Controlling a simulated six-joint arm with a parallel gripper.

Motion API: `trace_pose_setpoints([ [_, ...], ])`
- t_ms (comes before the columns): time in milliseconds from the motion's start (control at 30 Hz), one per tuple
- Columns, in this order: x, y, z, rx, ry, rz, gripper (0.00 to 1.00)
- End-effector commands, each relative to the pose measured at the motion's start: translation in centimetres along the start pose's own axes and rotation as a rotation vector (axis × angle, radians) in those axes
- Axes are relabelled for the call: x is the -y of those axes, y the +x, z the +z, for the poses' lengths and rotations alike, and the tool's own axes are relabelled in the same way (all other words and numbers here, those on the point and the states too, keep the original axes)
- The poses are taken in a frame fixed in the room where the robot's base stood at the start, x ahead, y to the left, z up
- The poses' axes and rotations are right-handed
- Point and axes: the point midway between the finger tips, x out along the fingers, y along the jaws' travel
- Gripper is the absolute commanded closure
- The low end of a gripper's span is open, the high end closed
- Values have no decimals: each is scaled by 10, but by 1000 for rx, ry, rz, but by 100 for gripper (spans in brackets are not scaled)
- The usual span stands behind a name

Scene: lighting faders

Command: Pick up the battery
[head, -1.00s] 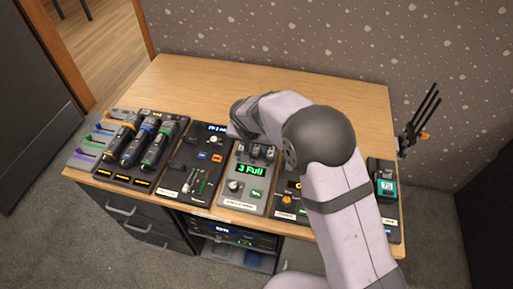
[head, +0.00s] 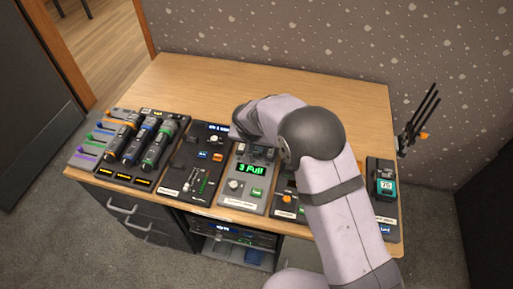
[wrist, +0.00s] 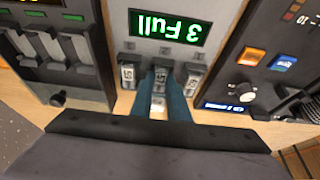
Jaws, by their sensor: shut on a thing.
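The charger panel (head: 232,197) has a green "3 Full" display, which also shows upside down in the wrist view (wrist: 170,27). Three small grey batteries stand side by side at the charger. In the wrist view they are the left one (wrist: 128,75), the middle battery (wrist: 161,76) and the right one (wrist: 194,75). My gripper (wrist: 161,98) has its two blue fingers on either side of the middle battery and is shut on it. I cannot tell whether that battery is lifted. In the head view the fingers are not clearly visible.
A device with a teal display (head: 386,185) stands at the desk's right. The back of the wooden desk (head: 190,85) is clear.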

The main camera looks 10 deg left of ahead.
Motion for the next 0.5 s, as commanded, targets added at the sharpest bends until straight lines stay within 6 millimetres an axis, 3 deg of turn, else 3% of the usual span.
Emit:
trace_pose_setpoints([
  [267, 1, -17, -8, -3, 2, -2, 100],
  [500, 1, -54, -23, -4, 2, -3, 100],
])
